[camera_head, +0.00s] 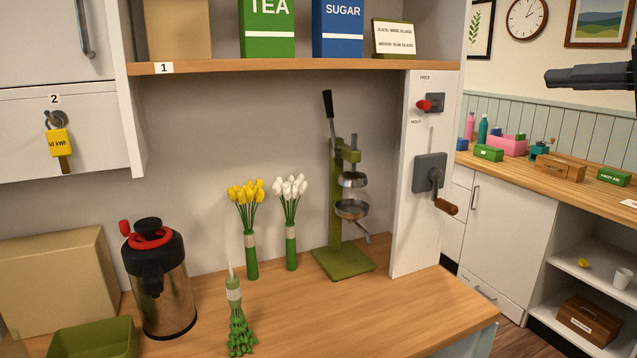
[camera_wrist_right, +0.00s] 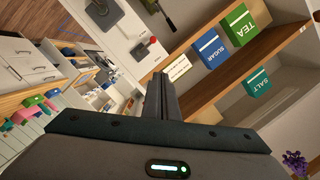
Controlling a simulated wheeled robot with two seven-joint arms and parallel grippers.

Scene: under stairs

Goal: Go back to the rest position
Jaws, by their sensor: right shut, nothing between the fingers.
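My right gripper (camera_head: 590,76) comes in from the right edge of the head view, raised beside the white side panel and in front of the back wall. It is dark, shut and empty. In the right wrist view the closed fingers (camera_wrist_right: 161,98) stand together with nothing between them, and the shelf with its boxes is beyond. My left gripper is not in either view.
A wooden counter (camera_head: 420,297) holds a flask (camera_head: 160,285), yellow tulips (camera_head: 249,230), white tulips (camera_head: 290,225) and a green press (camera_head: 340,256). Above is a shelf (camera_head: 330,65). The side panel carries a crank (camera_head: 429,172). The counter's front right is clear.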

